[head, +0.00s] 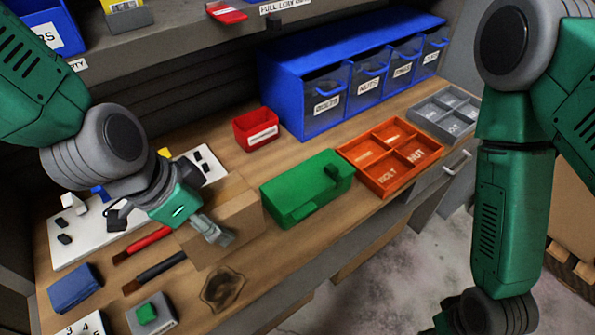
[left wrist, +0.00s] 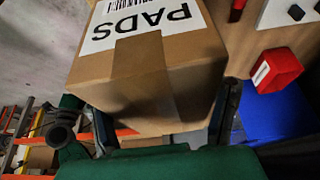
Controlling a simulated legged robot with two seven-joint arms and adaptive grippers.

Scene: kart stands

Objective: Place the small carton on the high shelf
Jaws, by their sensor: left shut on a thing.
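The small carton (head: 237,222) is a brown cardboard box. My left gripper (head: 168,224) is shut on it, with a finger on either side. In the left wrist view the carton (left wrist: 150,85) fills the middle between the two fingers and shows a white PADS label and a strip of tape. In the head view the carton is over the workbench, and its underside is hidden, so I cannot tell whether it touches the top. The high shelf (head: 185,42) runs along the top of the head view, above the bench.
The wooden bench (head: 345,228) holds a green box (head: 308,187), an orange divided tray (head: 392,157), a red bin (head: 256,129), a blue drawer unit (head: 345,75) and a white board (head: 75,235). The shelf carries a blue bin (head: 50,28) and a red item (head: 226,12).

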